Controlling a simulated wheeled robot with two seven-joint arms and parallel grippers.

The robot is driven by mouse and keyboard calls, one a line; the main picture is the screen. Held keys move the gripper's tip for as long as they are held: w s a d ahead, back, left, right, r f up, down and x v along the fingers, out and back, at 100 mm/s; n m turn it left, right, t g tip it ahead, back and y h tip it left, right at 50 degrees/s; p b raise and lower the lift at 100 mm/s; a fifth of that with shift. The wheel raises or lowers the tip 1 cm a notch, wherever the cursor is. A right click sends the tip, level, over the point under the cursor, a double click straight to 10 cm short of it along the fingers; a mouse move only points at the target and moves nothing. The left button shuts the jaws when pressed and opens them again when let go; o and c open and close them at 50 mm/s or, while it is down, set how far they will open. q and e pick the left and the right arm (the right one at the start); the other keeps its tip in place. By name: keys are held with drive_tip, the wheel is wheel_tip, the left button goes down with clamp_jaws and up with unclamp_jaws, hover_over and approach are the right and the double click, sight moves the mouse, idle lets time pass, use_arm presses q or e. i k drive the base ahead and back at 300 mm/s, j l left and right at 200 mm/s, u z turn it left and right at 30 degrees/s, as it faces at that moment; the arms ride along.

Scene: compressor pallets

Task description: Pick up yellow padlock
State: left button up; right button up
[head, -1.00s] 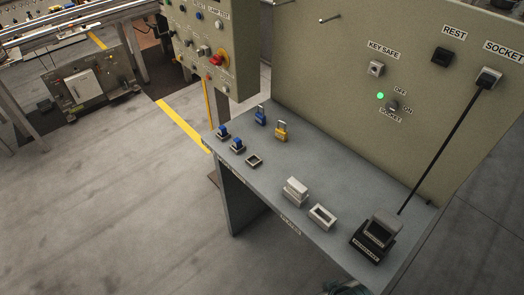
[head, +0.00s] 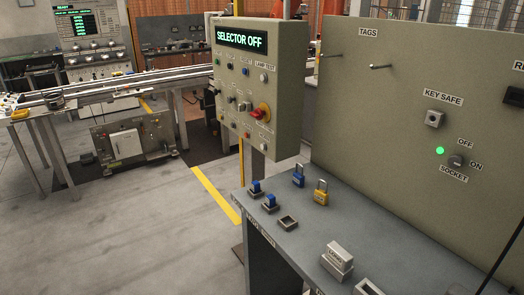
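The yellow padlock (head: 321,196) stands upright on the grey table (head: 390,238), its metal shackle on top. A blue padlock (head: 298,178) stands just behind it to the left. Neither of my grippers shows in the head view.
Two small blue-topped pieces (head: 270,203) and an empty square holder (head: 288,223) lie near the table's left edge. A control box (head: 258,85) reading "SELECTOR OFF" stands behind the table. A panel (head: 400,130) rises along the right.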

sight(321, 196)
drive_tip(key=i+j+z, duration=0.25)
drive_tip(key=j, duration=0.3)
drive_tip(key=j+z, duration=0.25)
drive_tip(key=j, duration=0.35)
drive_tip(key=i+j+z, duration=0.1)
drive_tip(key=j+z, duration=0.15)
drive_tip(key=j, duration=0.35)
